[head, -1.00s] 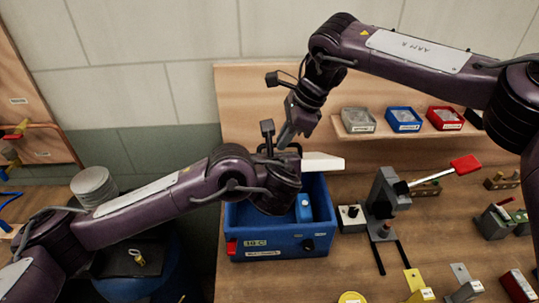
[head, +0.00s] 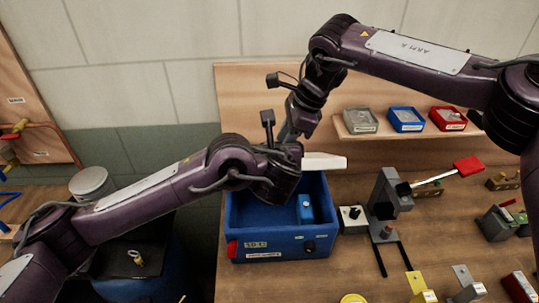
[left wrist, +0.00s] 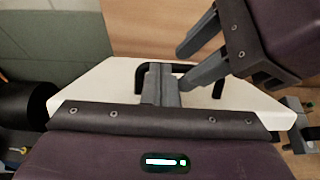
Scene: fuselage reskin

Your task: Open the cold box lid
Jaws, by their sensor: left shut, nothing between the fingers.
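The blue cold box (head: 282,245) stands on the bench with its inside showing and a small blue item (head: 305,209) in it. Its white lid (head: 325,162) is raised at the back, partly hidden by my left wrist. In the left wrist view the lid (left wrist: 92,92) has a black bar handle (left wrist: 218,84). My left gripper (left wrist: 162,72) is shut and empty at the handle; whether it touches is unclear. In the head view its fingers are hidden.
A grey press (head: 385,195) with a red-tipped lever stands right of the box. A shelf behind (head: 355,131) holds grey, blue and red trays. A blue drum (head: 150,285) stands at left. The bench right of the box is cluttered.

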